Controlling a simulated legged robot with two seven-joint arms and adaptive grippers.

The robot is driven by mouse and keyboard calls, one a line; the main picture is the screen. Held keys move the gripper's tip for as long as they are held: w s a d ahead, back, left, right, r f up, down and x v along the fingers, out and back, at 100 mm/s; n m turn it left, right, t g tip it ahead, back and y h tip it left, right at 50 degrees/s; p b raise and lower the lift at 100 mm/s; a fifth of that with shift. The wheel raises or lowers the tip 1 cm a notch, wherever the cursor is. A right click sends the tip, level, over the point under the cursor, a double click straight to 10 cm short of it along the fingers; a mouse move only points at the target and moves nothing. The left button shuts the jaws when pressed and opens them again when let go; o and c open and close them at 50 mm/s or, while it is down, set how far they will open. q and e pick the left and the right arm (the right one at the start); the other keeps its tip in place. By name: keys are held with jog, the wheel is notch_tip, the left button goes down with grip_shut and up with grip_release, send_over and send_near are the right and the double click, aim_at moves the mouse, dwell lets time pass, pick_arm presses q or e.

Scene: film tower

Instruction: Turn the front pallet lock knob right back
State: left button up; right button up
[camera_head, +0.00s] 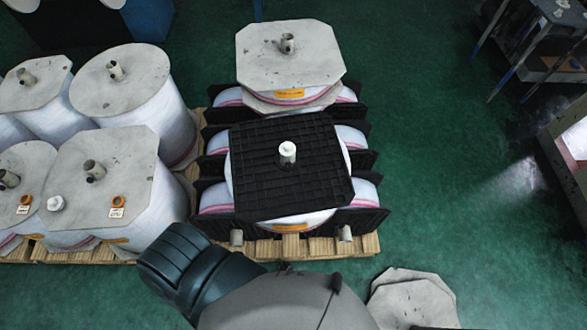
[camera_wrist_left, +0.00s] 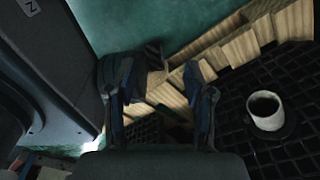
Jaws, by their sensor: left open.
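Two short grey tube-like knobs stick out at the front of the middle pallet in the head view: a left one (camera_head: 236,238) and a right one (camera_head: 345,233). The front black grid plate (camera_head: 255,165) lies on the front roll, with a white core end (camera_head: 287,150) at its centre. In the left wrist view my left gripper (camera_wrist_left: 157,68) is open and empty, over the pallet's wooden edge. A pale hollow tube (camera_wrist_left: 265,112) stands out from a black grid panel (camera_wrist_left: 240,95) to its right, apart from the fingers; I cannot tell which knob it is. My right gripper is out of view.
The wooden pallet (camera_head: 290,246) carries rolls between black plates. A second pallet of wrapped rolls (camera_head: 110,190) stands close on the left. Stacked grey octagonal boards (camera_head: 412,300) lie on the floor at lower right. Green floor (camera_head: 450,170) is free to the right.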

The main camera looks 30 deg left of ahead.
pick_arm(q)
jog(key=w+d+r+t, duration=0.1)
jog(key=w+d+r, duration=0.2)
jog(key=w+r, duration=1.35)
jog(key=w+r+t+b, duration=0.1)
jog(key=w+r, duration=0.1)
jog(key=r, duration=1)
jog(key=w+r+t, duration=0.1)
jog(key=w+r, duration=0.1)
jog(key=r, duration=1)
jog(key=m+t+y, duration=0.6)
jog(key=m+t, duration=0.3)
jog(key=m, duration=1.6)
send_near(288, 167)
jog(key=shift+b+x, duration=0.5)
jog(key=shift+x, duration=0.4)
jog(key=b+x, duration=0.1)
jog(key=x, duration=0.7)
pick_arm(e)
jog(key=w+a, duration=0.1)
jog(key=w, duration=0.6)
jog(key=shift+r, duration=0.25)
